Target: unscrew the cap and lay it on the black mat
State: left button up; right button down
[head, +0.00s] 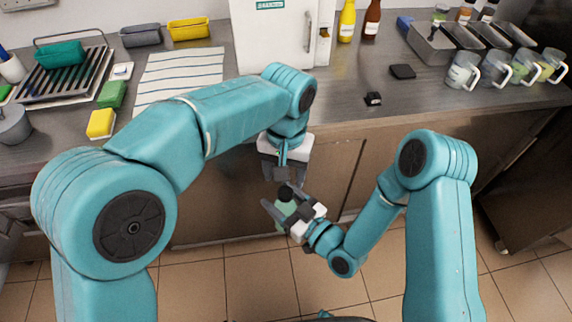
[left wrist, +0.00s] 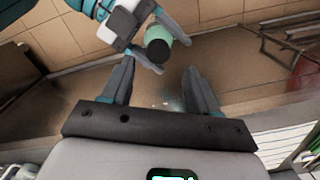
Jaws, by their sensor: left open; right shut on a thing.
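A pale green bottle (head: 287,208) with a dark cap (head: 286,192) is held in the air in front of the counter. My right gripper (head: 280,201) is shut on the bottle's body. The bottle (left wrist: 159,33) and its dark cap (left wrist: 158,50) also show in the left wrist view, the cap facing that camera. The cap sits on the bottle. My left gripper (head: 283,171) is open and empty just above the cap, pointing down; in its wrist view its fingers (left wrist: 160,88) are apart, with the cap beyond their tips. A small black mat (head: 402,71) lies bare on the counter at right.
A small black object (head: 373,98) lies near the counter's front edge. Clear jugs (head: 463,72) and metal pans (head: 432,45) stand at right, a white machine (head: 272,35) at the back middle. A striped cloth (head: 180,75) and yellow sponge (head: 101,123) lie at left.

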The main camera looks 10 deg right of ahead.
aim_at(286, 192)
pick_arm(q)
jog(key=m, duration=0.2)
jog(key=r+m, duration=0.1)
jog(key=m, duration=0.1)
jog(key=shift+w+d, duration=0.1)
jog(key=shift+w, duration=0.05)
notch_tip(286, 192, down, 8)
jog(key=shift+r, duration=0.2)
jog(key=c, duration=1.1)
jog(key=n, duration=0.5)
jog(key=shift+r, duration=0.25)
jog(key=shift+r, duration=0.9)
